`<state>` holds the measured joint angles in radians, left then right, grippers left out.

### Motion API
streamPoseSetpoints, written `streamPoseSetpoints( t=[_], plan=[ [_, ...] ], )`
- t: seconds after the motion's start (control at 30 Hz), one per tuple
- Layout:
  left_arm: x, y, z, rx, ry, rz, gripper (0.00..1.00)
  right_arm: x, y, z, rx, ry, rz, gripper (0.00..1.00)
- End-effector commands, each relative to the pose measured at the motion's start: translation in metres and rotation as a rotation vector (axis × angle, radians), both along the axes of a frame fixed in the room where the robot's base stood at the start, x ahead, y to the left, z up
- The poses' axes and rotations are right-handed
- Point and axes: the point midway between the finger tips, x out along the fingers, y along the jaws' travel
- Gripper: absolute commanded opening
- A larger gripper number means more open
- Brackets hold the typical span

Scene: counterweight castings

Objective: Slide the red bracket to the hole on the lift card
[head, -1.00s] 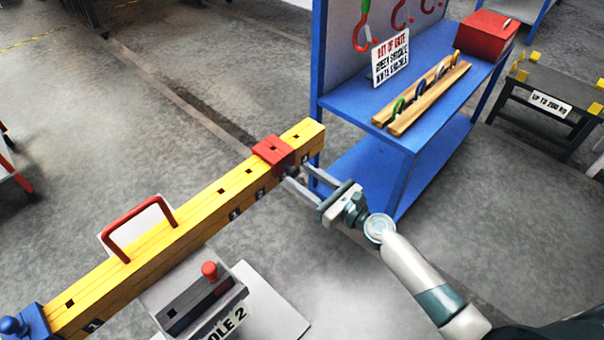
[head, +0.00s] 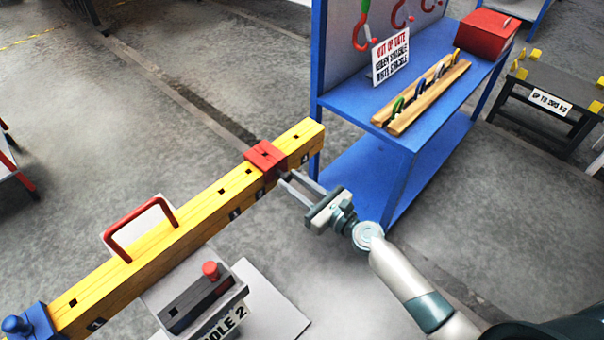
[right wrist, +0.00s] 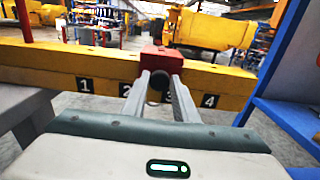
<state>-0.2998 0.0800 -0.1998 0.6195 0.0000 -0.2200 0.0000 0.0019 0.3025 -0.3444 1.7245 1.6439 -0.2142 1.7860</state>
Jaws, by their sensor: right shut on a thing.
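The red bracket (head: 266,156) sits around the yellow beam (head: 215,200), near its far right end. It also shows in the right wrist view (right wrist: 160,58), between the 2 and 4 marks, with the 3 partly hidden behind my fingers. My right gripper (head: 286,181) is shut on the bracket's dark round knob (right wrist: 157,88), on the beam's near side. The lift card (head: 222,319) below the beam reads "OLE 2", its first letter cut off or hidden. Holes show along the beam's top. My left gripper is not in view.
A red handle (head: 135,222) rises over the beam, and a blue end piece (head: 28,325) is at bottom left. A grey box with a red-topped pin (head: 211,270) stands below the beam. A blue bench (head: 350,103) stands close beyond the beam's right end.

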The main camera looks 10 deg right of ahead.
Motion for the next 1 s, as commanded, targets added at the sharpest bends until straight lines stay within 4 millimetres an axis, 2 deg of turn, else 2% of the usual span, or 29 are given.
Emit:
streamPoseSetpoints(
  t=[0.03, 0.2, 0.57, 0.6, 0.63, 1.0],
  plan=[
    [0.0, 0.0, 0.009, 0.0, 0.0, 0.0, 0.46, -0.011, 0.016, 0.001, 0.006, 0.01, 0.008, 0.0],
    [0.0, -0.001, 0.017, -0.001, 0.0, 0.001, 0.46, -0.03, 0.044, 0.0, 0.003, 0.008, 0.008, 0.0],
    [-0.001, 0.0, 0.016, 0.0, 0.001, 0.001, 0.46, -0.032, 0.048, -0.001, 0.0, 0.004, 0.004, 0.0],
    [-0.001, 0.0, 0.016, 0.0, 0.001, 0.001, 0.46, -0.032, 0.048, -0.001, 0.001, 0.004, 0.004, 0.36],
    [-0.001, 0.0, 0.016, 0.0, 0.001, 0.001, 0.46, -0.032, 0.048, -0.001, 0.001, 0.004, 0.004, 0.43],
    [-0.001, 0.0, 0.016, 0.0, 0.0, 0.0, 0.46, -0.033, 0.047, -0.001, 0.0, 0.004, 0.003, 0.44]
  ],
)
